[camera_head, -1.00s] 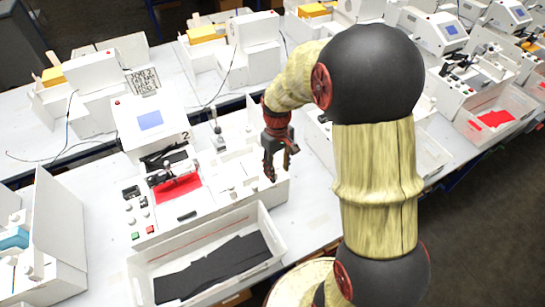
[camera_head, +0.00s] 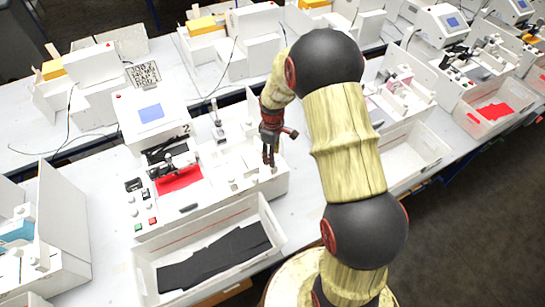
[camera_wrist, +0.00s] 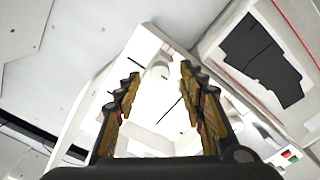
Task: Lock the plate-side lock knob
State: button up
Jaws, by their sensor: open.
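In the wrist view a white rounded knob (camera_wrist: 158,71) shows between the spread fingertips of my gripper (camera_wrist: 158,76). The fingers do not appear to touch it, and how far beyond them it lies is unclear.
A white bin (camera_head: 268,225) with black sheets (camera_head: 215,258) stands in front of the plotter. A red sheet (camera_head: 180,180) lies under the plotter's carriage. A lever (camera_head: 217,128) stands upright behind. Similar machines stand to the left, right and back.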

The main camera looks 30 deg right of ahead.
jog(key=shift+f, duration=1.05)
jog(key=shift+c, duration=1.2)
jog(key=c, duration=0.7)
grip_shut()
